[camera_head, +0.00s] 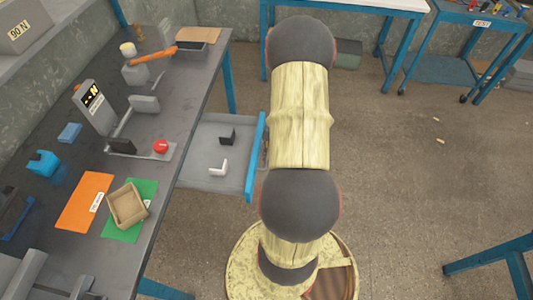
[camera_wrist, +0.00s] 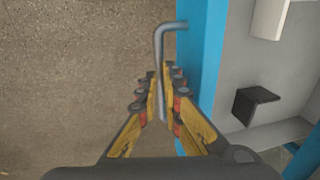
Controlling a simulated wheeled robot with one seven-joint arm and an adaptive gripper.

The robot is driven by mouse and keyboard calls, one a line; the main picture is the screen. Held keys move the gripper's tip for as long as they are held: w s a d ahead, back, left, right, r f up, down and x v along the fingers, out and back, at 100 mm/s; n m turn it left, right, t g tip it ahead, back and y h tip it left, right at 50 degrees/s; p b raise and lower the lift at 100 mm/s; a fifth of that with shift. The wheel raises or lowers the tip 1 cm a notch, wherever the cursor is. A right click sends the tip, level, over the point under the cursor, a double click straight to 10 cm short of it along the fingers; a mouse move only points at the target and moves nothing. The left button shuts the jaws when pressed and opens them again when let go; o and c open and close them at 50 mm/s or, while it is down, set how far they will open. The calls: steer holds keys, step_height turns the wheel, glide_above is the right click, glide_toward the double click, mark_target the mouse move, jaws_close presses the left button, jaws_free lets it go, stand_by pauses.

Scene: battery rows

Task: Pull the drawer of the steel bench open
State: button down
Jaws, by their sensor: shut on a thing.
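The steel bench (camera_head: 196,92) stands at the left of the head view. Its grey drawer (camera_head: 196,150) with a blue front (camera_head: 256,160) sticks out from the bench's right side, pulled out with its inside showing. In the wrist view, the blue drawer front (camera_wrist: 203,60) runs up the middle, with a grey bar handle (camera_wrist: 159,50) on its outer side. My gripper (camera_wrist: 167,78) has its yellow fingers closed around the handle bar. In the head view my arm hides the gripper and the handle.
A black bracket (camera_head: 227,137) and a white L-shaped piece (camera_head: 219,169) lie in the drawer. A cardboard box (camera_head: 127,205), an orange sheet (camera_head: 85,201) and a red-buttoned fixture (camera_head: 160,146) are on the bench top. Floor (camera_head: 400,190) right of my arm is mostly clear.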

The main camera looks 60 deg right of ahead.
steer(key=c, duration=2)
jaws_free()
steer(key=shift+c, duration=0.2)
steer(key=shift+o, duration=0.6)
step_height(320, 180, up, 12)
steer(key=s, duration=0.2)
steer(key=shift+d+f, duration=0.15)
steer(key=shift+d, duration=0.25)
steer(key=shift+s, duration=0.1)
steer(key=w+a+r+n+t, duration=0.1)
steer(key=a+r+n, duration=0.3)
steer(key=a+r, duration=0.5)
steer(key=w+a+r+n+t+p, duration=0.1)
steer(key=a+r+n, duration=0.4)
steer(key=a+r, duration=0.4)
steer(key=a+r+n+t, duration=0.1)
steer(key=a+r+n, duration=0.3)
steer(key=a+r, duration=0.6)
steer(key=a, duration=1)
steer(key=shift+w+a+n+t+h, duration=0.2)
steer(key=shift+w+n+t+h, duration=0.1)
steer(key=shift+w+h, duration=0.1)
